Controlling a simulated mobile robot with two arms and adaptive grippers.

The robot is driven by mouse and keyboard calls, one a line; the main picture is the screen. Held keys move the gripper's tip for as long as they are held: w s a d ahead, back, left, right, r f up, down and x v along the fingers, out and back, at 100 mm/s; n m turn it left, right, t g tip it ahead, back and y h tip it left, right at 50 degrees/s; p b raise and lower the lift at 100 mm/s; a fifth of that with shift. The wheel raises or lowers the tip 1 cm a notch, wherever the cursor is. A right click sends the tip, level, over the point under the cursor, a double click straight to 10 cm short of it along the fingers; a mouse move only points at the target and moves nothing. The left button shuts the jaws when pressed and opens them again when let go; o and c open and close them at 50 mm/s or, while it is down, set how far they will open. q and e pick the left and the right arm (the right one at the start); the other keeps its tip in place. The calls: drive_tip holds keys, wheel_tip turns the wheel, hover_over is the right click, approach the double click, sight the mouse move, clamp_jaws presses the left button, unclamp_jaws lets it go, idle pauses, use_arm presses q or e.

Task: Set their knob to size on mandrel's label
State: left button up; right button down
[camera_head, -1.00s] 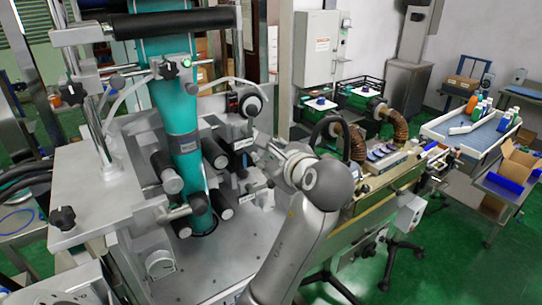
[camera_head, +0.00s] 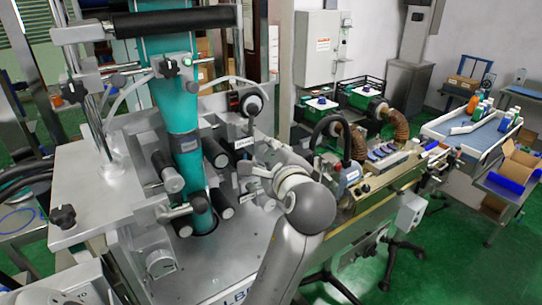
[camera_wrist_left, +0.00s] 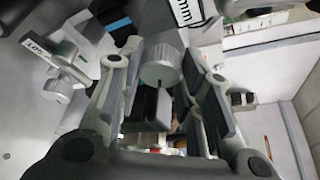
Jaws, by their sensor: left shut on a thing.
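My left gripper (camera_head: 257,179) is in among the machine's metal fittings, right of the teal film tube (camera_head: 181,120). In the left wrist view, its fingers (camera_wrist_left: 165,100) stand on both sides of a silver knob with a ridged rim (camera_wrist_left: 160,62), and it is shut on that knob. A dark block (camera_wrist_left: 150,107) shows just below the knob face. A white label ending in "mm" (camera_wrist_left: 184,11) is above and right of the knob, cut off by the frame. Another tilted white label (camera_wrist_left: 40,49) is at left, above a smaller silver knob (camera_wrist_left: 57,91). My right gripper is not seen.
Black rollers (camera_head: 215,151) and clamps crowd the space beside the tube. A round black-rimmed dial (camera_head: 252,104) stands above my gripper. A white label (camera_head: 244,143) sits below it. A conveyor (camera_head: 375,200) runs at right. The machine's front plate (camera_head: 235,255) is mostly bare.

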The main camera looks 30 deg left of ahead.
use_arm(q)
drive_tip(key=o, duration=1)
drive_tip(key=shift+w+a, duration=0.1)
drive_tip(key=shift+a, duration=0.05)
drive_tip(key=shift+o, duration=0.2)
